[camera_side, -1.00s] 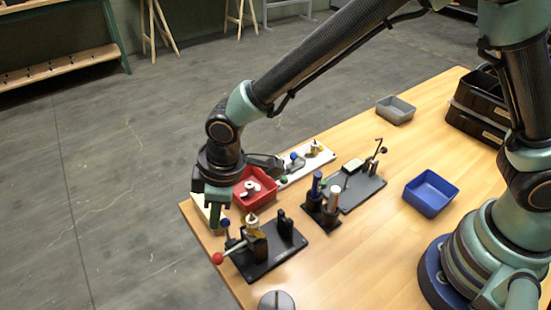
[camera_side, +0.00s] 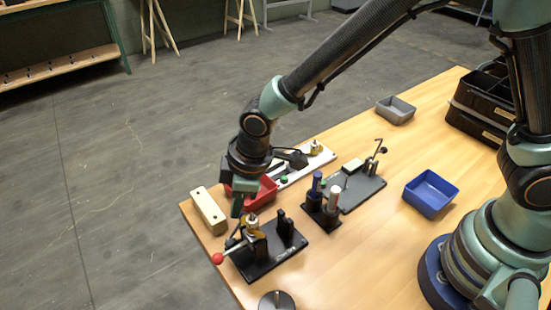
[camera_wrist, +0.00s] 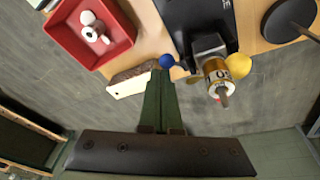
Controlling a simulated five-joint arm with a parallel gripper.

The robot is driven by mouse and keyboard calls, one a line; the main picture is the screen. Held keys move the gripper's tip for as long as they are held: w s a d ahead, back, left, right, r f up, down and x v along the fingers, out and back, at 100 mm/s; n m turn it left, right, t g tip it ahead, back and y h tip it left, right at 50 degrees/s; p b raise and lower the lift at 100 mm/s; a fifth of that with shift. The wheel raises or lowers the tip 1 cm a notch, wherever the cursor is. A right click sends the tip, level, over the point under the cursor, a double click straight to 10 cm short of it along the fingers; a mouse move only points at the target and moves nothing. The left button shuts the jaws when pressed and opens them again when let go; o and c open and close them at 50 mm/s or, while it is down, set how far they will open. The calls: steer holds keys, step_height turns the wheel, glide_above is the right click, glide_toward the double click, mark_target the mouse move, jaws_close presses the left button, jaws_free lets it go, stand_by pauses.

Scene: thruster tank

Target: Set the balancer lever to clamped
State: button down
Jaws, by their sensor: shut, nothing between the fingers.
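A fixture on a black base plate (camera_side: 268,262) stands near the table's left corner. It carries a brass cylinder (camera_wrist: 215,72), a pale lever rod with a red ball (camera_side: 217,258), and a blue ball knob (camera_wrist: 167,60). A yellow ball (camera_wrist: 238,65) shows beside the cylinder in the wrist view. I see no readable label naming the balancer lever or its positions. My gripper (camera_side: 238,212) is shut and empty, pointing down just above the fixture's lever side. In the wrist view its fingertips (camera_wrist: 160,76) appear close to the blue knob; contact cannot be told. The blue knob is hidden in the side view.
A wooden block (camera_side: 208,210) and a red tray (camera_side: 266,194) with white parts lie behind the fixture. A stand with blue and red-white cylinders (camera_side: 322,205) is to the right. A grey disc with a post (camera_side: 277,300) is in front. Bare table lies around the blue bin (camera_side: 431,194).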

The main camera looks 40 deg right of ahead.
steer(key=shift+d+f, duration=0.4)
steer(key=shift+d, duration=0.3)
steer(key=shift+a, duration=0.2)
steer(key=shift+a+f, duration=0.2)
steer(key=shift+a, duration=0.45)
steer(key=shift+w+a+r, duration=0.3)
steer(key=shift+a+r, duration=0.05)
steer(key=shift+r, duration=0.05)
steer(key=d+r, duration=0.6)
steer(key=d, duration=0.1)
steer(key=shift+s+d, duration=0.15)
